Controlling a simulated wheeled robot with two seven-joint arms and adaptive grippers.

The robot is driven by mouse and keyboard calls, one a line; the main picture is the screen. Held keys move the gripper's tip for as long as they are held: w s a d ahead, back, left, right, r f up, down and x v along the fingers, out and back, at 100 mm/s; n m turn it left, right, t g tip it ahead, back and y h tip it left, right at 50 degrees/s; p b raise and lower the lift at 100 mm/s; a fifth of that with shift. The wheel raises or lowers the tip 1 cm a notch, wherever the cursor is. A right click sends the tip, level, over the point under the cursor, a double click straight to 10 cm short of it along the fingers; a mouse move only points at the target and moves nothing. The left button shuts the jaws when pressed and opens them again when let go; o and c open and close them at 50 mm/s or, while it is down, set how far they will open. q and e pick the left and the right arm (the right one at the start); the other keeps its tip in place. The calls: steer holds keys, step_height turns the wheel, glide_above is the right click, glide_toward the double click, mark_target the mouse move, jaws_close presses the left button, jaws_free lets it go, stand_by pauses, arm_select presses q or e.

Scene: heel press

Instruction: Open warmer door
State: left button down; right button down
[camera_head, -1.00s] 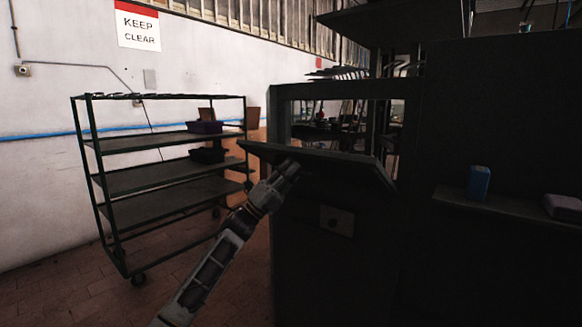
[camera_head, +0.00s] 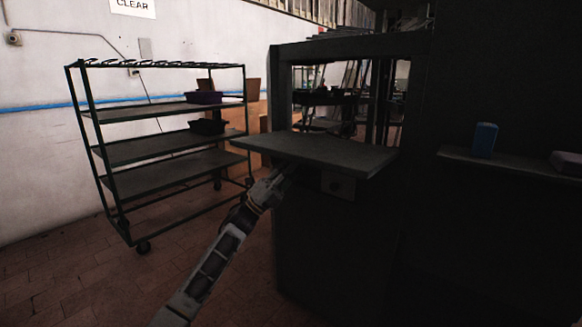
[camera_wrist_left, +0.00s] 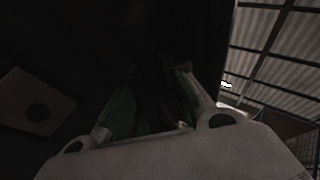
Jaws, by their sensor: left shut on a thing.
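The warmer door (camera_head: 330,152) is a flat dark panel that juts out nearly level from the front of the dark warmer (camera_head: 345,47). Above it the opening shows. My left gripper (camera_head: 282,174) reaches up from below to the door's underside near its left part. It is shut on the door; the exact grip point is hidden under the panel. In the left wrist view the two fingers (camera_wrist_left: 150,112) show dimly against the dark panel. My right gripper is not in view.
A wheeled shelf rack (camera_head: 165,178) with dark bins stands at left, apart from my arm. A ledge (camera_head: 515,172) at right holds a blue object (camera_head: 485,139) and a pale one. A small plate with a knob (camera_head: 338,185) sits under the door. Floor at lower left is clear.

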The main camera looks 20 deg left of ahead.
arm_select(q)
steer(key=shift+s+r, duration=0.1)
steer(key=shift+r, duration=0.05)
steer(key=c, duration=1.4)
jaws_free()
steer(key=shift+s+a+r, duration=0.1)
steer(key=shift+v, duration=6.1)
